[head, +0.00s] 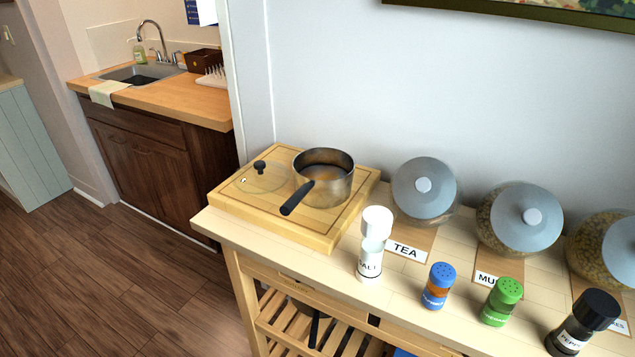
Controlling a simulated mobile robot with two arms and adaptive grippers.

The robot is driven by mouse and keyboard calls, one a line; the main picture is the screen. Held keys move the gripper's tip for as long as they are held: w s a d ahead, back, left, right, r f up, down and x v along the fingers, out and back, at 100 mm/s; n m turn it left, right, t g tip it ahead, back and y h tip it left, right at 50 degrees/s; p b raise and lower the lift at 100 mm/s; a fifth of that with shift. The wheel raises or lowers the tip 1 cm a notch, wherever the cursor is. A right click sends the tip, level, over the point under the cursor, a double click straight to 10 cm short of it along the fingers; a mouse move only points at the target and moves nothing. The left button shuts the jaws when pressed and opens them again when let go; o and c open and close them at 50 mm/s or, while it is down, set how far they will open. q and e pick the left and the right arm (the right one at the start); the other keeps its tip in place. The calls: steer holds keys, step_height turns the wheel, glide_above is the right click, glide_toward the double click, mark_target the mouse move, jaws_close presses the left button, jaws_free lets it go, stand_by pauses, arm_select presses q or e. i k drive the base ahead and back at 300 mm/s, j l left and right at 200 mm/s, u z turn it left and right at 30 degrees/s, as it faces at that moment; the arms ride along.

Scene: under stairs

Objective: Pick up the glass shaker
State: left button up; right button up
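A clear glass shaker with a white top and a SALT label (371,246) stands upright near the front edge of the wooden cart, right of the cutting board. Another tall shaker with a black top and a PEPPER label (583,324) stands at the lower right. A blue shaker (438,286) and a green shaker (502,302) stand between them. The picture alone does not settle which one is the glass shaker; the salt one looks most like clear glass. Neither of my grippers is in view.
The cart top (330,268) also holds a cutting board (263,224) with a saucepan (327,179) and a glass lid (259,176). Several lidded jars (424,188) stand behind the shakers against the wall. Open floor (110,265) lies to the left, before a sink counter (200,100).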

mark_target(442, 276)
steer(key=j+z, duration=0.25)
steer(key=z, duration=0.2)
steer(key=i+j+z, duration=0.1)
steer(key=j+z, duration=0.25)
steer(key=z, duration=0.15)
steer(key=j+z, duration=0.3)
steer(key=z, duration=0.15)
steer(key=k+j+z, duration=0.1)
steer(key=j+z, duration=0.15)
steer(key=z, duration=0.25)
